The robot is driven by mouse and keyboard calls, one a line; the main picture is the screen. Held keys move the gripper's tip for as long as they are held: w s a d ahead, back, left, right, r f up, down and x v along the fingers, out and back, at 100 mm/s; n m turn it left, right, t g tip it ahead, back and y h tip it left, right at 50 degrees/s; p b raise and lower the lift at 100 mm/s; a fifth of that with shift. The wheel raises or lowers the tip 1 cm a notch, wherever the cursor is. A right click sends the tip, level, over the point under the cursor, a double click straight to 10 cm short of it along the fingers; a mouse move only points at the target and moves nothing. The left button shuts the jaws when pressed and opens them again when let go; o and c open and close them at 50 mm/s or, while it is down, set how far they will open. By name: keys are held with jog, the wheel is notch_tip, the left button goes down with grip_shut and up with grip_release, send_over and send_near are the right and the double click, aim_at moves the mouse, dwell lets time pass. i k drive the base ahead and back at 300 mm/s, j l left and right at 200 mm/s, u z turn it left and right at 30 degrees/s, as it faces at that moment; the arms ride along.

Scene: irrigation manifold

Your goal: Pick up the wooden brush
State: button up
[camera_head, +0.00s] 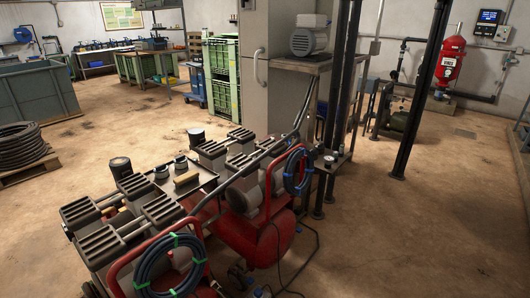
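A small tan, wood-coloured block that looks like the wooden brush (187,180) lies on a dark flat tray (205,190) in the middle of the cluttered machinery. Its bristles cannot be made out at this size. Two round grey pieces stand just behind and left of it. A second small tan piece (109,211) shows among the dark ribbed blocks further left; I cannot tell what it is. My gripper is not in view.
Red compressor-like machines (270,245) with coiled blue hoses (170,265) stand in front of the tray. Dark ribbed blocks (165,210) flank it. Dark upright posts (420,90) stand to the right. Open floor (400,240) lies at the right and behind left.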

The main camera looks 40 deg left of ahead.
aim_at(182, 181)
jog(key=i+u, duration=0.15)
jog(key=i, duration=0.55)
jog(key=i+l+u, duration=0.15)
jog(key=i, duration=0.5)
jog(key=i+u, duration=0.25)
jog(key=u, duration=0.2)
jog(key=i+l+u, duration=0.1)
jog(key=i+u, duration=0.15)
jog(key=u, duration=0.25)
jog(key=i+l+u, duration=0.15)
jog(key=u, duration=0.3)
jog(key=i+u, duration=0.2)
jog(key=u, duration=0.25)
jog(key=i+l+u, duration=0.1)
jog(key=u, duration=0.3)
jog(key=i+l+u, duration=0.15)
jog(key=i+u, duration=0.15)
jog(key=u, duration=0.15)
jog(key=i+l+u, duration=0.15)
jog(key=u, duration=0.3)
jog(key=i+l+u, duration=0.1)
jog(key=l+u, duration=0.3)
jog(key=j, duration=0.1)
